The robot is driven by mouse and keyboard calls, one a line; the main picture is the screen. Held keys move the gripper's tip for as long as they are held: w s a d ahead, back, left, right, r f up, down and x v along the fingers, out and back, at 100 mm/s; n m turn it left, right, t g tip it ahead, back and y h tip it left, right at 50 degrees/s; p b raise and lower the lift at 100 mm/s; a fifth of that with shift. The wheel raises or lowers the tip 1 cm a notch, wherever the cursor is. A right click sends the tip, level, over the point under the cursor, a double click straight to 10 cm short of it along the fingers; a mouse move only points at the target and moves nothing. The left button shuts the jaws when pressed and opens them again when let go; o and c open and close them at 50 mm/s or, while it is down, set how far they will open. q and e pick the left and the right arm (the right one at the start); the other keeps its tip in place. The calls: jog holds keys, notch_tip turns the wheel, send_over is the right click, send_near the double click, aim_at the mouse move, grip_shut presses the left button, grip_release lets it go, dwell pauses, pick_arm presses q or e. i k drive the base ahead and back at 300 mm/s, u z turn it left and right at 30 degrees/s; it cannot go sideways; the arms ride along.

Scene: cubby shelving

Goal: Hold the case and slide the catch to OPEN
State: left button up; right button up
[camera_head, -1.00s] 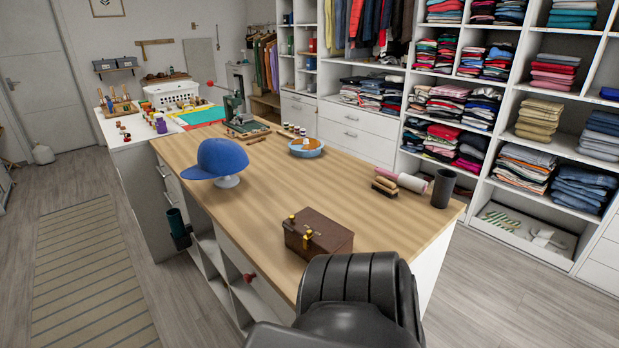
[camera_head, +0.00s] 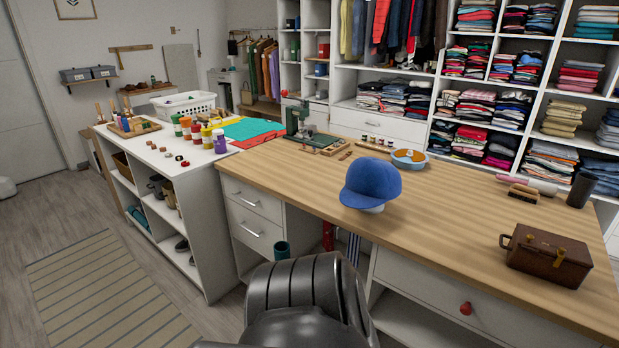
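The case (camera_head: 547,260), a brown box with brass-coloured fittings, sits closed and upright on the wooden tabletop at the right. A small brass-coloured catch (camera_head: 562,252) shows on its near face. It is too small to tell how the catch is set or to read any marking. A handle shows at the case's left end. Neither of my grippers is in this view, and nothing of mine touches the case.
The wooden tabletop (camera_head: 450,225) is bare around the case. A blue cap (camera_head: 371,183) on a stand, a blue bowl (camera_head: 409,158), a brush (camera_head: 523,193) and a dark cylinder (camera_head: 580,189) stand on it. A red knob (camera_head: 466,308) sticks out below its front edge.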

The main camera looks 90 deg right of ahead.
aim_at(560, 253)
jog(key=i, duration=1)
jog(key=z, duration=4.65)
jog(key=i, duration=0.5)
